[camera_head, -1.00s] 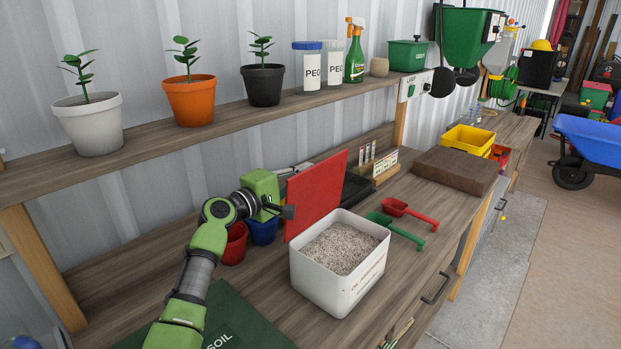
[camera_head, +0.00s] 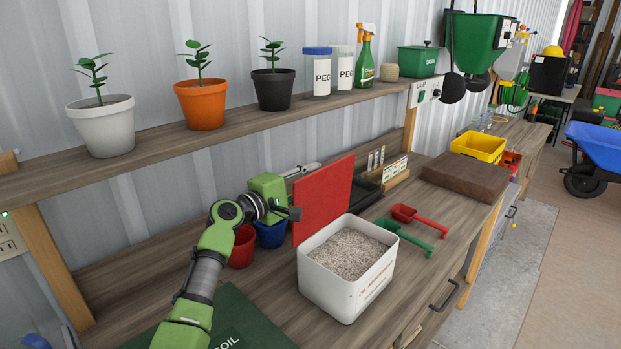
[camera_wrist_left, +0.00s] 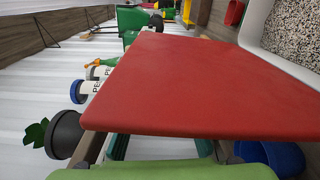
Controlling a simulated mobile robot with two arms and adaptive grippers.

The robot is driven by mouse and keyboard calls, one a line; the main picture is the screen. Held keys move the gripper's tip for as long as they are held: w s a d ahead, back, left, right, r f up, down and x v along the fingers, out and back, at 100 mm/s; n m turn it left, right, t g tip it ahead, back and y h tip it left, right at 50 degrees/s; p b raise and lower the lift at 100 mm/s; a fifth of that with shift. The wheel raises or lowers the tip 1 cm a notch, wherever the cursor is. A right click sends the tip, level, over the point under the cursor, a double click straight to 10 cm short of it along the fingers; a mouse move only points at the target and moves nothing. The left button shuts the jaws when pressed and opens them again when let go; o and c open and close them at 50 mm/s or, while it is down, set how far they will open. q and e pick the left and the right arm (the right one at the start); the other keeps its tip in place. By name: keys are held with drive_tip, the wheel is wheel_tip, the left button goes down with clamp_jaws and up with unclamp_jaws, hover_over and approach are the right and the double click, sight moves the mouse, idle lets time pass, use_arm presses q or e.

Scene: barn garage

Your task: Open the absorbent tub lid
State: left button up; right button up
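The white tub (camera_head: 330,290) stands on the workbench, filled with pale grey granules (camera_head: 348,252). Its red lid (camera_head: 322,200) stands upright along the tub's far-left side, so the top is open. The lid (camera_wrist_left: 200,85) fills the middle of the left wrist view, and the granules show at upper right there. My left gripper (camera_head: 298,192) is behind and left of the lid, close to its left edge. Its fingers are spread apart, one low by the edge and one higher, partly behind the lid. Whether they touch it cannot be told. My right gripper is not in view.
A red pot (camera_head: 241,248) and a blue pot (camera_head: 270,236) stand beside my left gripper. Red (camera_head: 418,215) and green (camera_head: 405,236) scoops lie right of the tub. A shelf (camera_head: 170,140) with plant pots and PEG jars runs above. A dark green soil item (camera_head: 238,325) lies in front.

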use_arm(q)
drive_tip(key=shift+a, duration=0.1)
drive_tip(key=v, duration=1.2)
